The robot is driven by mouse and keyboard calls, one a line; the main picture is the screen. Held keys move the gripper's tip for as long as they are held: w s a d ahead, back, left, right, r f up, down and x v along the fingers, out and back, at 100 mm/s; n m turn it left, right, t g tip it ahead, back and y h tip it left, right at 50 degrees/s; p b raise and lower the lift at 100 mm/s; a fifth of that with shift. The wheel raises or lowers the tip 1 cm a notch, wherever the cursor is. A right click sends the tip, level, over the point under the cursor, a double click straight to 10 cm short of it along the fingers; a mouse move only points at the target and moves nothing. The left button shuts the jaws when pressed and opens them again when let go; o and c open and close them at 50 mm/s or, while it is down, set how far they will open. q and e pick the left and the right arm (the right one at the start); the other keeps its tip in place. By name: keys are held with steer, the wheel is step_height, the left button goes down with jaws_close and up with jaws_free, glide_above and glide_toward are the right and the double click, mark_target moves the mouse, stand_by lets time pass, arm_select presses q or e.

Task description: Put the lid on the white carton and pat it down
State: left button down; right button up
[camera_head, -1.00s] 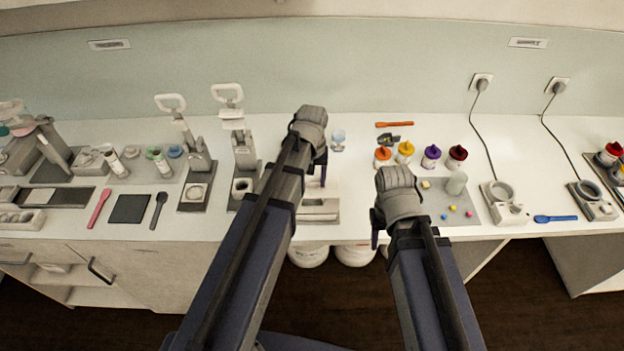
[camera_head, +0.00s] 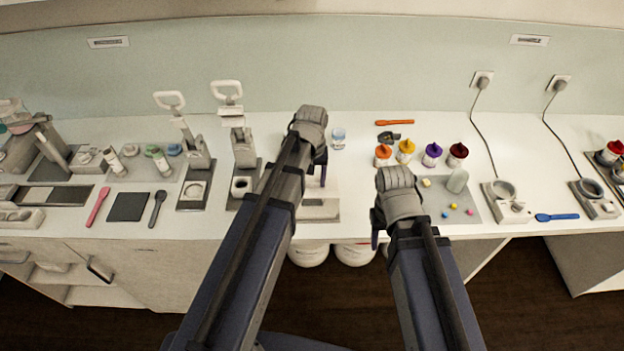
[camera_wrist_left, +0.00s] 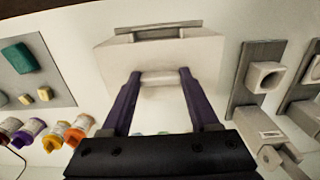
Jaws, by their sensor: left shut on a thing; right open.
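My left gripper (camera_head: 322,176) is over the counter at a pale, boxy thing (camera_head: 321,194) that looks like the white carton. The arm hides part of it. In the left wrist view the carton (camera_wrist_left: 205,55) is a wide pale block beyond the fingers. The purple fingers (camera_wrist_left: 162,80) are shut on a small white piece (camera_wrist_left: 160,77), which looks like the lid or its grip. I cannot tell whether the lid touches the carton. My right gripper (camera_head: 378,228) is open and empty near the counter's front edge, right of the carton.
A small blue-tinted glass (camera_head: 339,139) stands behind the carton. Several colour-capped bottles (camera_head: 432,154) stand behind a grey mat (camera_head: 466,207). Lever presses (camera_head: 242,150) stand to the left. An orange stick (camera_head: 394,122) lies at the back.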

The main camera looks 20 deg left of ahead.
arm_select(q)
steer(key=shift+f+b, duration=0.75)
stand_by(0.7)
steer(key=shift+c, duration=0.3)
jaws_free()
steer(key=shift+o, duration=0.3)
steer(key=shift+r, duration=0.1)
steer(key=shift+r+p, duration=3.45)
steer(key=shift+p, duration=0.1)
